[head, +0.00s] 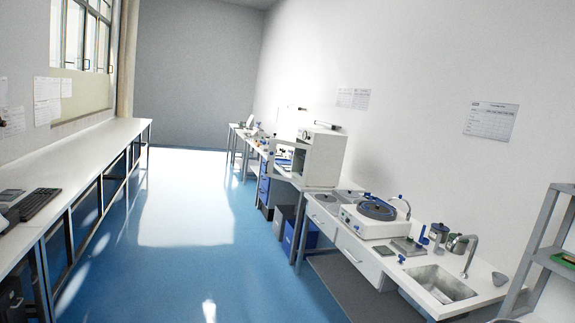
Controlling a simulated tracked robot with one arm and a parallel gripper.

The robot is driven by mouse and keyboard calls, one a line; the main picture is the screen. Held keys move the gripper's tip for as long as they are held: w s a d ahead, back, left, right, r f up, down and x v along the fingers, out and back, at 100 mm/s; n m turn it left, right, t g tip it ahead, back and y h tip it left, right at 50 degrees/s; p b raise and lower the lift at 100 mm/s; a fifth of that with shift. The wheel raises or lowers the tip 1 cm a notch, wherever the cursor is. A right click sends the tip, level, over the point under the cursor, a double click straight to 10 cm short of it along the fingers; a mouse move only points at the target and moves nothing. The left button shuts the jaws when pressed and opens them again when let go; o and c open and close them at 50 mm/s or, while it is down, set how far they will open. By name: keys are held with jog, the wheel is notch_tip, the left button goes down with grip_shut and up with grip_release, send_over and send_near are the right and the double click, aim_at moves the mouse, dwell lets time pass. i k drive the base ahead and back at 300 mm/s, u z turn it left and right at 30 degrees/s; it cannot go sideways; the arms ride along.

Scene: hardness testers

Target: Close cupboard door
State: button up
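A white box-shaped cabinet (325,158) stands on the right-hand bench, about midway along it. It is the most cupboard-like thing in view. My gripper is not in view, and nothing held shows. The cabinet is well ahead of me and to the right.
A grey shelf rack (545,240) stands at far right. A long white bench (85,150) with a keyboard (38,203) lines the left. The blue floor (190,265) between is clear.

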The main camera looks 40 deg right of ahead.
aim_at(272, 142)
jog(key=z, duration=0.5)
jog(key=i, duration=1.65)
jog(key=z, duration=0.9)
jog(key=i, duration=2.7)
jog(key=u, duration=0.2)
jog(key=i, duration=1.3)
jog(key=u, duration=0.7)
jog(key=i, duration=1.1)
jog(key=u, duration=0.3)
